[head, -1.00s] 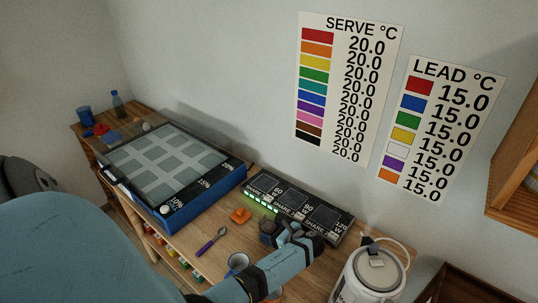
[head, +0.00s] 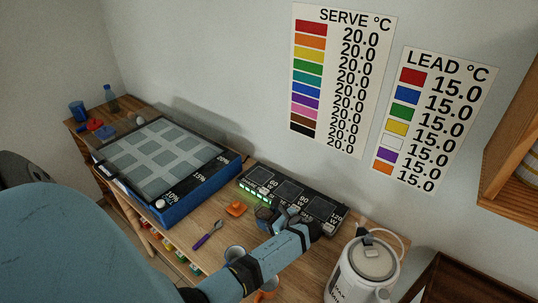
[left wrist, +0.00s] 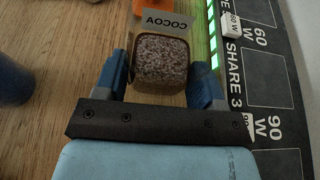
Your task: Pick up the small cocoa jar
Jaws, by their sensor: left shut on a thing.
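The small cocoa jar (left wrist: 160,62) is a squarish open-topped container filled with brown granules. A tag reading COCOA (left wrist: 166,18) is at its far side in the left wrist view. My left gripper (left wrist: 160,82) has one blue finger on each side of the jar and is shut on it. In the head view my left gripper (head: 270,214) is at the near edge of the black panel, and the jar is mostly hidden there. I cannot tell whether the jar is lifted off the wood. My right gripper is not in view.
The black panel (head: 291,200) with green lights lies just behind the gripper. An orange item (head: 236,208) and a purple spoon (head: 208,235) lie to the left. A white kettle (head: 365,268) stands right, a cup (head: 234,253) beside my arm, and a blue gridded device (head: 190,205) left.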

